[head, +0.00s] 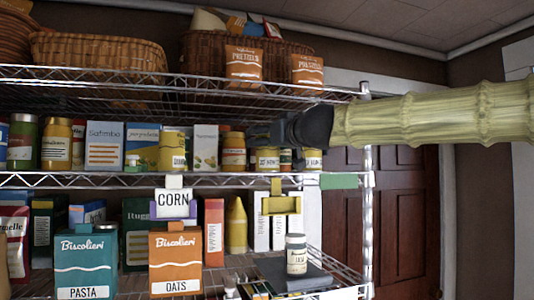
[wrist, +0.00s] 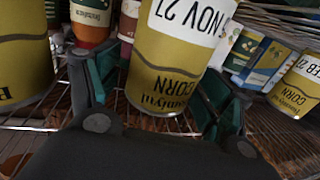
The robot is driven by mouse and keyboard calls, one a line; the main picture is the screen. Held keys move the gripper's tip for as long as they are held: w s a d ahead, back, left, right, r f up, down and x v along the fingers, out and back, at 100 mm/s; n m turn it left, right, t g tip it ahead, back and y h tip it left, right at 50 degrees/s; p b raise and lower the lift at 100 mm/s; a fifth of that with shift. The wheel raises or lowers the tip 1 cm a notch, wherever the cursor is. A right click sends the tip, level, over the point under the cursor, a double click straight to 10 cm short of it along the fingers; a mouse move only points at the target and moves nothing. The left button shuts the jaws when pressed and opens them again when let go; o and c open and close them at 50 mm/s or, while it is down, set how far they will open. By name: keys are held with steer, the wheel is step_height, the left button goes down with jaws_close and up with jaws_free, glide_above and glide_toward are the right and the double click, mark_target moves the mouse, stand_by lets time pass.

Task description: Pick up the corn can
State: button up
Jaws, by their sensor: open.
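A yellow corn can (wrist: 170,62) dated NOV 27 stands between the two fingers of my gripper (wrist: 158,88) in the wrist view, where the picture is upside down. My gripper is open, one finger on each side of the can; I cannot tell whether they touch it. In the head view my gripper (head: 296,130) reaches from the right over the middle shelf, just above a yellow can (head: 267,159). A second corn can (wrist: 295,88), dated FEB 27, stands at the right of the wrist view. A third yellow can (wrist: 22,55) is cut off at the left.
Cartons (head: 104,146) and jars (head: 233,152) crowd the middle wire shelf (head: 90,180). A CORN sign (head: 173,198) hangs on its front edge. The upper shelf (head: 100,72) bears wicker baskets (head: 97,52).

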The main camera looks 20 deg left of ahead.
steer(key=shift+c, duration=0.3)
steer(key=c, duration=1.3)
steer(key=shift+r, duration=0.1)
